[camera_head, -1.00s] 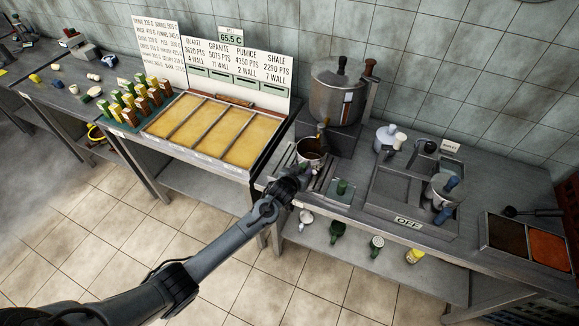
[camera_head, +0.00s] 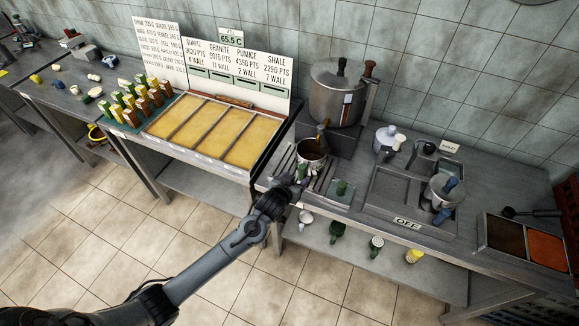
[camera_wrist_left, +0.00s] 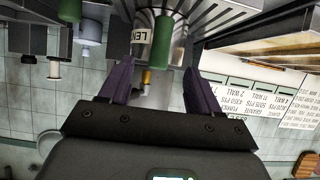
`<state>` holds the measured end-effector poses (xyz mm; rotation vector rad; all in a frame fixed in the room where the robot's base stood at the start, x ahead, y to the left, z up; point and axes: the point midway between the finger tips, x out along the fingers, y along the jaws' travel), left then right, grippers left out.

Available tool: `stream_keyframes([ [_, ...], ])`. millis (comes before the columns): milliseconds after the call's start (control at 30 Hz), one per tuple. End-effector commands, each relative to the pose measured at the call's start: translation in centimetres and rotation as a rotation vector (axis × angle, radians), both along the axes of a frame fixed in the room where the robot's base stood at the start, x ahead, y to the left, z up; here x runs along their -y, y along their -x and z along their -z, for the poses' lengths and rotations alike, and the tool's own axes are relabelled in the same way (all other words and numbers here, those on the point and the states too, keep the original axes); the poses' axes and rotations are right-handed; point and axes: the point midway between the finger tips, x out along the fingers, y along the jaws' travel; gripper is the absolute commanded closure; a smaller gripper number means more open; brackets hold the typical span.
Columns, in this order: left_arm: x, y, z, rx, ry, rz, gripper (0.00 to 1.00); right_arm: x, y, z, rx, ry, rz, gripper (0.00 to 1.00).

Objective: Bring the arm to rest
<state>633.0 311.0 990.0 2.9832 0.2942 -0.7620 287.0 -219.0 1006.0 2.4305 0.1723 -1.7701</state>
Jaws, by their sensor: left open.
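My left gripper (camera_head: 300,186) is at the front edge of the right counter, just in front of a metal pot (camera_head: 311,152) under the urn's tap. In the left wrist view its two purple-tipped fingers (camera_wrist_left: 160,82) are spread apart with nothing between them. Ahead of the fingers a green handle (camera_wrist_left: 165,42) and a pale label with dark letters (camera_wrist_left: 141,40) show, apart from the fingers. My left arm comes in from the lower left. My right gripper is not in view.
A large steel urn (camera_head: 337,92) stands behind the pot. A tray with yellow sections (camera_head: 233,135) is to the left, beside several coloured blocks. The floor in front is clear.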

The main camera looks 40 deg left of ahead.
Motion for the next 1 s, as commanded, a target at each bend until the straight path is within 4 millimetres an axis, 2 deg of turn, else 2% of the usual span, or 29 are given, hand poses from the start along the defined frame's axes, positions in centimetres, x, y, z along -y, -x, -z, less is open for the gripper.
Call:
stream_keyframes([
  [133,0.3,1.8,-0.9,0.0,0.0,0.0,0.37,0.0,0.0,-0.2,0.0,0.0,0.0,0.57],
  [367,0.6,3.1,-1.6,-0.001,0.0,-0.001,0.37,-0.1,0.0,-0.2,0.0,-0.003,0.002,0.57],
  [467,0.6,3.9,-0.8,-0.018,0.0,0.0,0.37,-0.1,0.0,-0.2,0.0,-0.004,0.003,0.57],
  [567,0.9,5.6,1.5,-0.059,0.007,-0.001,0.37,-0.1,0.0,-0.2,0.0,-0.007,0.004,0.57],
  [667,1.6,8.9,4.7,-0.119,0.028,-0.002,0.37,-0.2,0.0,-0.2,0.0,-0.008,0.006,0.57],
  [700,2.3,10.8,5.7,-0.14,0.046,0.003,0.37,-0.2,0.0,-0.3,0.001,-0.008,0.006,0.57],
  [767,3.6,13.8,6.6,-0.178,0.077,0.014,0.37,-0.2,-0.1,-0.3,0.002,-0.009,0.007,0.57],
  [867,5.8,19.2,6.9,-0.279,0.119,0.045,0.37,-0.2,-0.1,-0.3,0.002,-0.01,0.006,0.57],
  [900,6.6,21.2,6.5,-0.323,0.127,0.061,0.37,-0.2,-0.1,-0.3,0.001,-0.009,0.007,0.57],
  [1000,8.0,25.6,5.1,-0.431,0.132,0.108,0.37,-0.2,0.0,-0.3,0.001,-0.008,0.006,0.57],
])
